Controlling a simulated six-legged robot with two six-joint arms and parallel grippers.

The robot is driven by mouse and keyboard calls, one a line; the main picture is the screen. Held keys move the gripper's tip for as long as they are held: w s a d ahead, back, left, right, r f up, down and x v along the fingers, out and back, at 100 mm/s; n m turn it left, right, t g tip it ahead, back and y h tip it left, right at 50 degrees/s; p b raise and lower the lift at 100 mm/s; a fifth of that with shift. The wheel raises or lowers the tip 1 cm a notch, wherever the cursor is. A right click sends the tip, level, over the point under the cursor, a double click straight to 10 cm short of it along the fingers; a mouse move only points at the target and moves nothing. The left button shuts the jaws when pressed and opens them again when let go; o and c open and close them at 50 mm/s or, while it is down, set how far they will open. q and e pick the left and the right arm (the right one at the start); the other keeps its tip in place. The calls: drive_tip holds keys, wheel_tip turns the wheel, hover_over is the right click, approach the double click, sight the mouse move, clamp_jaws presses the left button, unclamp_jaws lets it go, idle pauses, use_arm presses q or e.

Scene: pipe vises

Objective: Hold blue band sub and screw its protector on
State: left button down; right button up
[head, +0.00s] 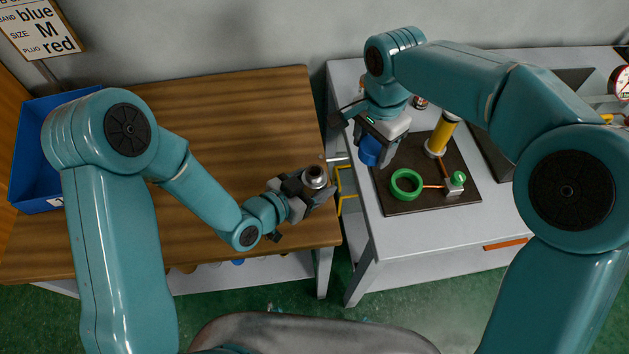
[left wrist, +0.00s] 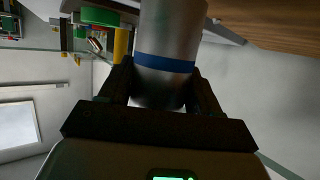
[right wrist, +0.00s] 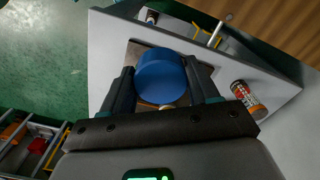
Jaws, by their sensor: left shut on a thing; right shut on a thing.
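The sub is a grey metal cylinder with a blue band (left wrist: 165,62). My left gripper (head: 312,186) is shut on it, and the sub stands upright with its open top facing up in the head view (head: 315,177). In the left wrist view the fingers (left wrist: 163,88) clasp it at the band. A blue protector cap (right wrist: 161,77) is between the fingers of my right gripper (right wrist: 163,85), which is shut on it. In the head view the blue protector (head: 370,151) hangs under my right gripper (head: 380,140), over the dark mat, apart from the sub.
A small can (right wrist: 249,98) stands near the mat. A blue bin (head: 40,150) is at the left. The wooden tabletop (head: 230,110) is largely clear.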

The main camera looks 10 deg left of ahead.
sight(313, 172)
drive_tip(key=s+a, duration=0.1)
drive_tip(key=a, duration=0.2)
drive_tip(key=a+r+n, duration=0.1)
drive_tip(key=a, duration=0.3)
drive_tip(key=s+a+n, duration=0.1)
drive_tip(key=a, duration=0.2)
drive_tip(key=shift+s+a+r, duration=0.15)
drive_tip(key=shift+s+a, duration=0.15)
drive_tip(key=shift+a, duration=0.1)
drive_tip(key=shift+s+a+r, duration=0.1)
drive_tip(key=shift+s+a, duration=0.1)
drive_tip(key=shift+f, duration=2.05)
drive_tip(key=shift+f, duration=0.85)
drive_tip(key=shift+f, duration=0.6)
